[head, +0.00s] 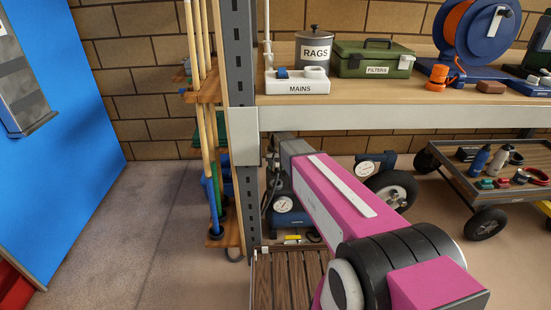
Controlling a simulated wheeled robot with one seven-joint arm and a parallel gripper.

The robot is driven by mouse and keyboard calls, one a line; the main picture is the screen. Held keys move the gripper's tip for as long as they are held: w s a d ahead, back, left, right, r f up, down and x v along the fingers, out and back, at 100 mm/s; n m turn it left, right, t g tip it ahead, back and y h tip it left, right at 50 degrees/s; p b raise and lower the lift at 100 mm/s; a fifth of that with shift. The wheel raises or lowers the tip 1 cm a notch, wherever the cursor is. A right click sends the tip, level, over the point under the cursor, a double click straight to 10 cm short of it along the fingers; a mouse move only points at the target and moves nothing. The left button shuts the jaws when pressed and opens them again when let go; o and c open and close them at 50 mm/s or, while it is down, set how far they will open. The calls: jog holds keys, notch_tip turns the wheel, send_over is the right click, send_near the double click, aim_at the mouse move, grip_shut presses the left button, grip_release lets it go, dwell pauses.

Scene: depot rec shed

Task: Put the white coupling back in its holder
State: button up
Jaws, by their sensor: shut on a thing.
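The white holder (298,88) labelled MAINS stands on the left end of the wooden shelf. A blue piece (282,73) sits at its left, and a white rounded piece (315,73) sits at its right. I cannot tell whether this white piece is the coupling or part of the holder. My pink arm reaches from the lower right to beneath the shelf's front beam, near the grey post. Its grey far end shows below the beam, lower than the holder. My gripper's fingers are hidden there, and anything between them is not visible.
The shelf's pale front beam (380,117) and grey upright post (240,60) stand close to my arm. A RAGS tin (314,52) and green FILTERS box (371,62) stand beside the holder. A compressor (285,210) and slatted crate (285,278) are below.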

jog(key=shift+w+f, duration=0.1)
jog(key=shift+w, duration=0.15)
jog(key=shift+f, duration=2.55)
jog(key=shift+f, duration=1.5)
jog(key=o, duration=1.1)
jog(key=shift+c, duration=0.2)
jog(key=shift+r, duration=0.15)
